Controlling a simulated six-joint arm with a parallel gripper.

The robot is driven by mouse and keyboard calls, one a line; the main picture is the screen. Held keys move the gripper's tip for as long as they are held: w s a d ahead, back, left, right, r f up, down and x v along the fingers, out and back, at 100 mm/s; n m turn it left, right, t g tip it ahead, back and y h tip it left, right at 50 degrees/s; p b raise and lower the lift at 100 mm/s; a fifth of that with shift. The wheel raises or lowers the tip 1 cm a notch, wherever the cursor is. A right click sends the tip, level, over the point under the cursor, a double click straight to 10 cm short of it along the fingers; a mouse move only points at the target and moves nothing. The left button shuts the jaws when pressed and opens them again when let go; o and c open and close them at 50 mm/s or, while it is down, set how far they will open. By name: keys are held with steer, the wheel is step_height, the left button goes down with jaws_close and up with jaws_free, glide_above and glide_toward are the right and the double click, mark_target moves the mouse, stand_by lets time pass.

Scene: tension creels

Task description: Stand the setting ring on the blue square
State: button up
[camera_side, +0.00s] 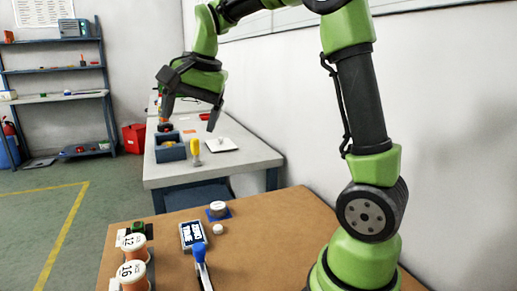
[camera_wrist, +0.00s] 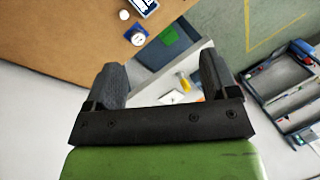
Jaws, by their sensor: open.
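A round white piece with a grey top, which looks like the setting ring (camera_side: 218,206), sits flat on the blue square (camera_side: 229,215) on the brown table. In the wrist view the same white piece (camera_wrist: 138,39) and a bit of the blue square (camera_wrist: 129,34) show near the top. My gripper (camera_side: 189,122) is open and empty, raised well above and beyond the blue square, apart from it. Its two dark fingers (camera_wrist: 162,68) are spread wide in the wrist view with nothing between them. The piece's exact shape is too small to tell.
Two numbered orange-and-white spools (camera_side: 133,275) stand at the table's left. A sign card (camera_side: 192,235), a small white knob (camera_side: 217,229) and a blue-handled tool (camera_side: 200,262) lie nearby. Behind, a grey bench (camera_side: 240,158) carries a blue bin (camera_side: 170,153).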

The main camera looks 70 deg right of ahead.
steer(key=s+a+n+t+y, duration=0.1)
steer(key=s+a+n, duration=0.4)
steer(key=s, duration=0.4)
steer(key=s+a+f+n+t, duration=0.1)
steer(key=s+a+n, duration=0.3)
steer(key=s, duration=0.5)
steer(key=shift+a+n+t+y, duration=0.4)
steer(key=shift+a+t, duration=0.05)
steer(key=shift+t, duration=0.25)
